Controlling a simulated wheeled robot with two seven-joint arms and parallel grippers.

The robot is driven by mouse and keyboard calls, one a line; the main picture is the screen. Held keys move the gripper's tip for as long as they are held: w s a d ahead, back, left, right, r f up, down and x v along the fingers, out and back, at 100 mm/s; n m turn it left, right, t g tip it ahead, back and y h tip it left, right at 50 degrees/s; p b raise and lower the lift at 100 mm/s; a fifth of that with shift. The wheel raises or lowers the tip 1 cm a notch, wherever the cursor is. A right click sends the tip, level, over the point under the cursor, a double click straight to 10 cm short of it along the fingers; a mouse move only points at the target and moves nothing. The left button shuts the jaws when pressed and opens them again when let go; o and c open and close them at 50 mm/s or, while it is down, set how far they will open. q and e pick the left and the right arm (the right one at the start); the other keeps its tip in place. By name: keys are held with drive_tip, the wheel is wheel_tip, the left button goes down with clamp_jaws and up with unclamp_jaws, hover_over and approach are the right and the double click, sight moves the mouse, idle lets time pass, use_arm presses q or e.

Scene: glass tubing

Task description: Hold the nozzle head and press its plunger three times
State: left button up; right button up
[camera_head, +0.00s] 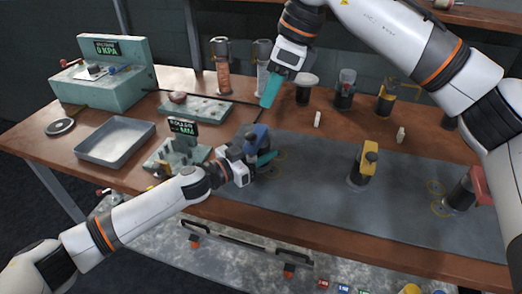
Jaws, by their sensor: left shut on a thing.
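Several short dark bodies with coloured nozzle heads stand on the grey mat. The blue nozzle head (257,138) is at the mat's left. My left gripper (262,161) has teal fingers and is shut on the blue one, low on its body, which the gripper partly hides. The yellow nozzle head (364,165) stands upright near the middle of the mat. The red nozzle head (467,190) is at the right. My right gripper (271,90) hangs above the table, pointing down, above and apart from the blue head. Its teal fingers overlap, so its opening is unclear.
The grey mat (315,200) has clear room between the heads. A metal tray (115,140), a green gauge unit (105,75) and a smaller green block (177,152) stand at the left. Several dark-bodied items, including a yellow-topped one (386,100), stand along the back.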

sight(251, 136)
drive_tip(key=shift+a+n, duration=0.15)
drive_tip(key=shift+n, duration=0.45)
clamp_jaws()
drive_tip(key=shift+w+a+f+n+t+h, duration=0.1)
drive_tip(key=shift+a+f+n+t+h, duration=0.75)
drive_tip(key=shift+n, duration=2.65)
drive_tip(key=shift+a+f+n+t+h, duration=0.15)
drive_tip(key=shift+a+f+n+t, duration=0.25)
drive_tip(key=shift+f+n, duration=2.05)
drive_tip(key=shift+w+a+f+n+t+h, duration=0.1)
drive_tip(key=shift+a+n+t+h, duration=0.5)
drive_tip(key=shift+n, duration=3.95)
